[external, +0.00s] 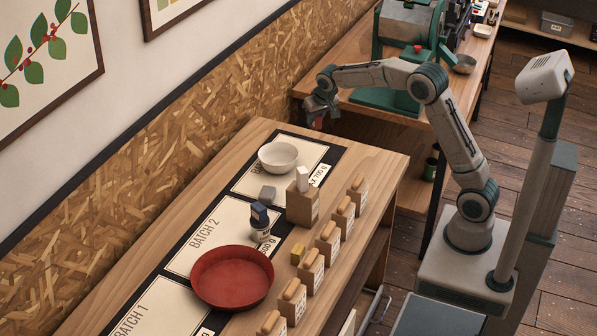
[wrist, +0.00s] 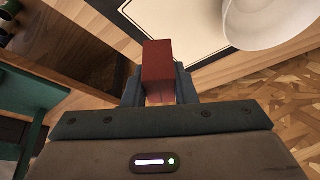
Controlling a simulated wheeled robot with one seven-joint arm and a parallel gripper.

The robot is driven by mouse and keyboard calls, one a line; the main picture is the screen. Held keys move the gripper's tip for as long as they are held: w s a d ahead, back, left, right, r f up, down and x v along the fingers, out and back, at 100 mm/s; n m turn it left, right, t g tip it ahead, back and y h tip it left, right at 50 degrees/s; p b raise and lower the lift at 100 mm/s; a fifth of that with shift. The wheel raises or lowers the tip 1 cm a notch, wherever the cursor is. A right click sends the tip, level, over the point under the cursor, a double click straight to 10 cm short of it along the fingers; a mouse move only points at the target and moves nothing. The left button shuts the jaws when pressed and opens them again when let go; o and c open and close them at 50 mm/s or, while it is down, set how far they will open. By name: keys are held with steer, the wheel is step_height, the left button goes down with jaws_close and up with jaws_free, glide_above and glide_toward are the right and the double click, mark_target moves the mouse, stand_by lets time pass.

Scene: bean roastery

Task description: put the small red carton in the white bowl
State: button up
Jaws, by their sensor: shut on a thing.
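My gripper (external: 318,108) is at the end of the outstretched arm, in the air by the gap between the two tables. It is shut on the small red carton (wrist: 158,62), which sticks out between the fingers in the wrist view. In the external view only a small part of the red carton (external: 317,124) shows below the fingers. The white bowl (external: 278,157) stands on a cream mat panel at the far end of the near table, to the lower left of my gripper. Part of the bowl (wrist: 262,22) shows at the upper right of the wrist view. The bowl looks empty.
On the near table are a grey block (external: 268,194), a blue-topped container (external: 260,222), a red round tray (external: 233,278), a yellow block (external: 298,253), a wooden holder (external: 302,204) and a row of several bags. A green machine (external: 405,50) stands on the far table.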

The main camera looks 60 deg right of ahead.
steer(key=w+a+n+y, duration=0.1)
steer(key=w+a+n, duration=0.1)
steer(key=a+n, duration=0.15)
steer(key=p, duration=0.3)
glide_toward(278, 157)
steer(key=shift+w+a+f+m, duration=0.25)
steer(key=shift+a+f, duration=0.15)
steer(key=shift+a, duration=0.2)
steer(key=shift+w+a+f+m, duration=0.25)
steer(key=shift+a+f, duration=0.2)
steer(key=shift+a, duration=0.15)
steer(key=shift+a+f, duration=0.1)
steer(key=shift+f, duration=0.05)
steer(key=shift+f+p, duration=0.3)
steer(key=shift+f, duration=1.65)
steer(key=shift+f, duration=0.2)
steer(key=o, duration=1)
steer(key=shift+r, duration=0.15)
